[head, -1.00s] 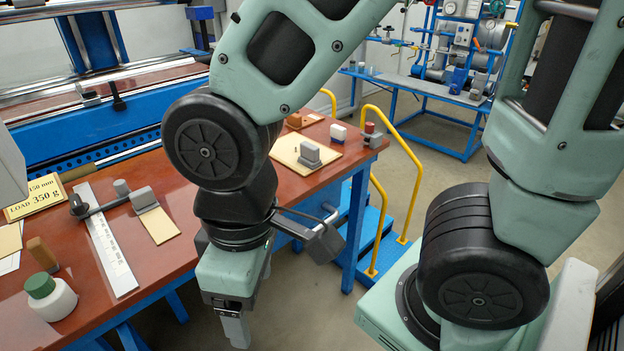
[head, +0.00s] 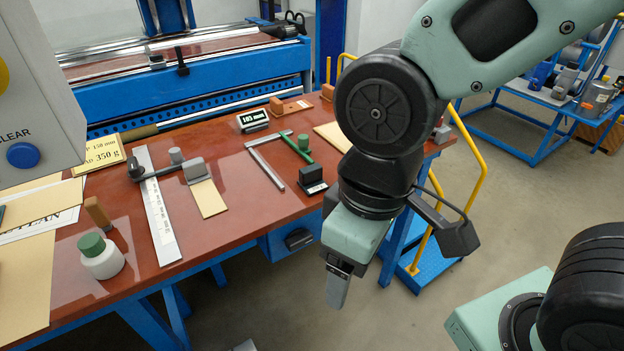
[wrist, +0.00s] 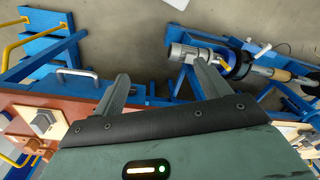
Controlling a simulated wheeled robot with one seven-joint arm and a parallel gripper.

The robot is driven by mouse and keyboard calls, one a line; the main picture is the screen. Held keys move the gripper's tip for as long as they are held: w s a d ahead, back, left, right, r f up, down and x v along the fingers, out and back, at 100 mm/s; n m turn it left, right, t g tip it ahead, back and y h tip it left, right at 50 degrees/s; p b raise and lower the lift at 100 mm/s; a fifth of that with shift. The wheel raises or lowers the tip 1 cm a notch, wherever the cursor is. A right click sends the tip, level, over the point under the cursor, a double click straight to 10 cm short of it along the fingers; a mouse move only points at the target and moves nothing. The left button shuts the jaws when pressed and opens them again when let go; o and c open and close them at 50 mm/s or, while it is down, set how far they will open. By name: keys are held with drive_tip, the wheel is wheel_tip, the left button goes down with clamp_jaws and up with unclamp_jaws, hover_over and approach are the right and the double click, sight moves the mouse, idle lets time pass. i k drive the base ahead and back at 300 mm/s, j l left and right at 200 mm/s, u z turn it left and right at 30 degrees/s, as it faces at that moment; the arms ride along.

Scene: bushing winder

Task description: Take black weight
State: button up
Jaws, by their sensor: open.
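A small black block (head: 312,177), the darkest weight-like piece I see, stands on the red-brown table just left of my arm. I cannot tell for sure that it is the black weight. A lever with a grey block (head: 195,169), a grey cylinder (head: 176,156) and a black knob (head: 134,170) lies further left. My gripper (head: 338,290) hangs off the table's front edge, pointing down, apart from these things. In the wrist view my gripper (wrist: 164,84) has its two fingers apart with nothing between them.
A steel ruler (head: 160,205), a white bottle with a green cap (head: 100,256) and a load sign (head: 98,152) are on the left of the table. A square frame piece with a green cylinder (head: 304,139) and a display (head: 253,120) lie near the block. Yellow railings (head: 478,165) stand right.

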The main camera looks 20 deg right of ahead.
sight(311, 181)
drive_tip(key=i+l, duration=0.15)
drive_tip(key=l, duration=0.15)
drive_tip(key=i+l, duration=0.15)
drive_tip(key=i+l+u, duration=0.15)
drive_tip(key=l+u, duration=0.45)
drive_tip(key=l, duration=0.2)
drive_tip(key=i+l+u, duration=0.1)
drive_tip(key=l+u, duration=0.2)
drive_tip(key=l, duration=0.15)
drive_tip(key=u, duration=1.2)
